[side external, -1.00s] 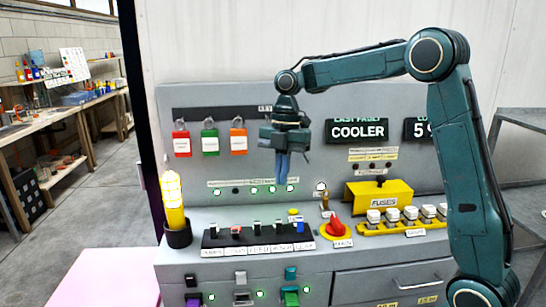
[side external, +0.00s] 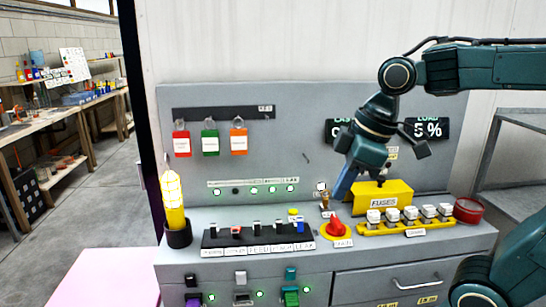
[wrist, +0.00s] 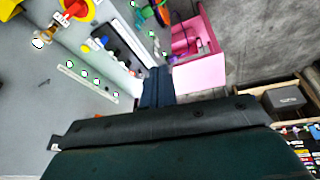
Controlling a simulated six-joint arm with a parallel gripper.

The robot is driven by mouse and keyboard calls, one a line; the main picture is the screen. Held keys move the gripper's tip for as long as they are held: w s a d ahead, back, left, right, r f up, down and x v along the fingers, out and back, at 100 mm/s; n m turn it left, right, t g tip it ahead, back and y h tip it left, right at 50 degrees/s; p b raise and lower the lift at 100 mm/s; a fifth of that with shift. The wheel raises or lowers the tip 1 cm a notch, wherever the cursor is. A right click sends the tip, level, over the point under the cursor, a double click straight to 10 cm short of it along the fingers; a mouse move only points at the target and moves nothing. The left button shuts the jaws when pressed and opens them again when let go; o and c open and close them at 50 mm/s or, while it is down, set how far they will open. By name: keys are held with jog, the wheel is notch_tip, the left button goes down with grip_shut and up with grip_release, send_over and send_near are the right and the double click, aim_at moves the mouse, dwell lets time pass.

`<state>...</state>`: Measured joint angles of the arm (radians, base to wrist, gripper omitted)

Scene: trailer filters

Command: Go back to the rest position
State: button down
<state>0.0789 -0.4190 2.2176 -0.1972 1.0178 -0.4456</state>
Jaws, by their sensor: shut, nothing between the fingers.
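My gripper (side external: 341,192) is shut and empty. In the side external view it hangs tilted, fingers down and to the left, in front of the panel near the red main knob (side external: 336,226) and the yellow fuse cover (side external: 380,195). I cannot tell whether it touches anything there. In the wrist view my shut fingers (wrist: 158,88) point toward the row of labelled switches (wrist: 115,42) and a pink box (wrist: 196,72).
Fuses (side external: 408,214) stand in a yellow strip beside a red round container (side external: 468,210). Red, green and orange tags (side external: 210,142) hang at the back. A lit yellow lamp (side external: 173,195) stands at the left.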

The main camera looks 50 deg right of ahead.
jog(key=s+d+f+m+t+h, duration=0.1)
jog(key=s+f+m+t, duration=0.1)
jog(key=s+m, duration=0.4)
jog(key=shift+s+d+f, duration=0.15)
jog(key=shift+s+f, duration=0.4)
jog(key=shift+s, duration=0.05)
dwell(0.5)
